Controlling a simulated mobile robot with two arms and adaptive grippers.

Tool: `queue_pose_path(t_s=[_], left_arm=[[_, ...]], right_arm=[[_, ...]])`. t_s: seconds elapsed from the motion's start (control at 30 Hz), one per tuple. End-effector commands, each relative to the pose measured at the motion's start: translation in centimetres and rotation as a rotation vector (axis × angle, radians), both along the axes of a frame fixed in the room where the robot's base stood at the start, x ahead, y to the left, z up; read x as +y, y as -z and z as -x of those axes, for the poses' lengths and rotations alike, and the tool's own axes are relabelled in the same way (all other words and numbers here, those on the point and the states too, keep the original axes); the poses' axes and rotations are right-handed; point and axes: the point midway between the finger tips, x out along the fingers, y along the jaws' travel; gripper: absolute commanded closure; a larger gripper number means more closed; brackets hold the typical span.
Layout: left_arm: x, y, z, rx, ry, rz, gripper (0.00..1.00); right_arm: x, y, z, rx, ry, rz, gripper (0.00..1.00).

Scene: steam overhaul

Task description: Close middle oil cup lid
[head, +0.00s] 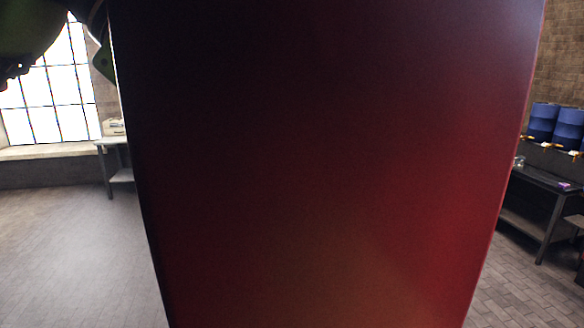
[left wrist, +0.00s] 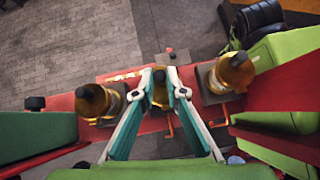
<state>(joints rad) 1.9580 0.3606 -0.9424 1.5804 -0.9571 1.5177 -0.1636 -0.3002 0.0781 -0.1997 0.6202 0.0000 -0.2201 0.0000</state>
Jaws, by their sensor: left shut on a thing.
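In the left wrist view my left gripper (left wrist: 159,76) points at the middle oil cup (left wrist: 159,92), an amber cup that shows between its two teal and white fingers. The fingers are shut on the upper part of this cup; I cannot tell whether they grip its lid or its body, or how far the lid is closed. A left oil cup (left wrist: 108,104) and a right oil cup (left wrist: 225,75), both amber with dark round tops, stand on either side, apart from the fingers. My right gripper is not in view.
A large dark red panel (head: 330,170) fills most of the head view and hides the cups. Open floor (head: 70,240) shows at left. Red rods and plates surround the cups.

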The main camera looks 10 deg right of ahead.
Motion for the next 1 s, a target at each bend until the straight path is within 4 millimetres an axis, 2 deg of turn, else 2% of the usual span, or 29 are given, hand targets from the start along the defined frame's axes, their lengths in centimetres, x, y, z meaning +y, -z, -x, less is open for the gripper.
queue_pose_path(t_s=[0.33,0.9,0.93,0.97,1.0], left_arm=[[-0.70,0.60,0.04,0.001,0.001,-0.150,1.00],[-0.72,0.86,0.02,0.002,0.002,-0.180,1.00],[-0.72,0.87,0.02,0.002,0.003,-0.181,0.80],[-0.72,0.87,0.02,0.002,0.003,-0.181,0.72],[-0.73,0.84,0.02,0.001,0.003,-0.179,0.71]], right_arm=[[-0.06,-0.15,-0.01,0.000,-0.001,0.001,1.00],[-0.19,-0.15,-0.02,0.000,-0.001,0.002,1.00],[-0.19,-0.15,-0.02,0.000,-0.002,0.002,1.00],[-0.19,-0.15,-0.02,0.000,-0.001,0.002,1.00],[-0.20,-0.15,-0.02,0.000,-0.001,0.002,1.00]])
